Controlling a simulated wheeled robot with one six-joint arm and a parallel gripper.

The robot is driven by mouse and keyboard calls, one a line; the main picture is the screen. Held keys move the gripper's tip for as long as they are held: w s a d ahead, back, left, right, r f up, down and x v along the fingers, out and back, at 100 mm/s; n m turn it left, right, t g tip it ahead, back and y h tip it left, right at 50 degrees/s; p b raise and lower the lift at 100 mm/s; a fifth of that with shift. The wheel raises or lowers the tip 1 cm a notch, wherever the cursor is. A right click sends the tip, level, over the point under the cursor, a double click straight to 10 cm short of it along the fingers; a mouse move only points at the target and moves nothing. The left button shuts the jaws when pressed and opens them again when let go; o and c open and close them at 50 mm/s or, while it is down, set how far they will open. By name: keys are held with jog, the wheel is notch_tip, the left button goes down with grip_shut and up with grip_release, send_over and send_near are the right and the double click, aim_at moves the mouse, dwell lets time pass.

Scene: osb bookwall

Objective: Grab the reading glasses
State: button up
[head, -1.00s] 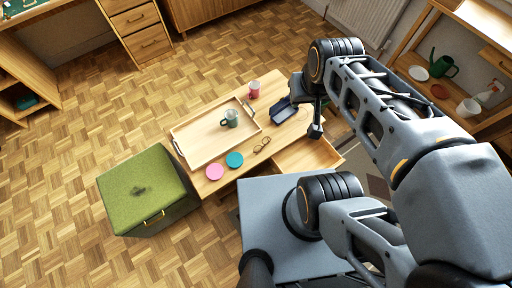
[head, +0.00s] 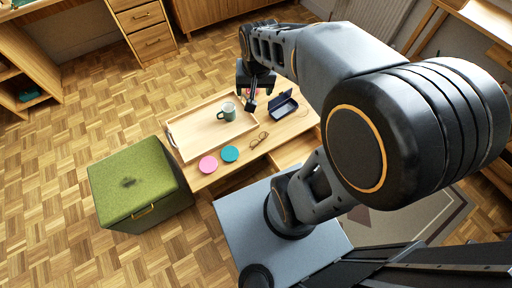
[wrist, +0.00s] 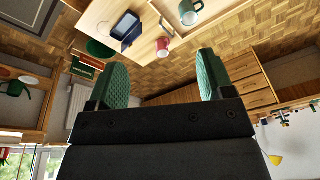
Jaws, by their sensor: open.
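The reading glasses (head: 259,139) lie on the low wooden table (head: 196,181), to the right of the teal coaster and in front of the tray. They look thin and brownish in the head view; I cannot make them out in the wrist view. My gripper (head: 250,104) is above the far right part of the table, beyond the glasses and well apart from them. In the wrist view my gripper (wrist: 162,80) shows its two green pads spread apart with nothing between them.
A wooden tray (head: 180,148) holds a green mug (head: 227,111). A dark open case (head: 283,104) lies right of the gripper. A pink coaster (head: 208,164) and a teal coaster (head: 230,154) lie at the front. A green ottoman (head: 135,180) stands at left.

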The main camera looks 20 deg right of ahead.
jog(key=w+d+f+m+g+b, duration=0.1)
jog(key=w+d+f+m+b, duration=0.2)
jog(key=f, duration=0.6)
jog(key=w+d+f+m+b, duration=0.25)
jog(key=f+b, duration=0.25)
jog(key=f, duration=0.4)
jog(key=w+d+f+m+g+b, duration=0.1)
jog(key=w+d+f+m+b, duration=0.2)
jog(key=f, duration=0.6)
jog(key=b, duration=0.4)
send_near(265, 134)
jog(key=f+b, duration=0.1)
jog(key=f+m, duration=0.1)
jog(key=f, duration=0.1)
jog(key=shift+w+d+f+b, duration=0.15)
jog(key=shift+w+d+b, duration=0.05)
jog(key=shift+w+b, duration=0.2)
jog(key=shift+s+f+b, duration=0.15)
jog(key=shift+f+b, duration=1.1)
jog(key=shift+f, duration=2)
jog(key=shift+r, duration=0.1)
jog(key=c, duration=1)
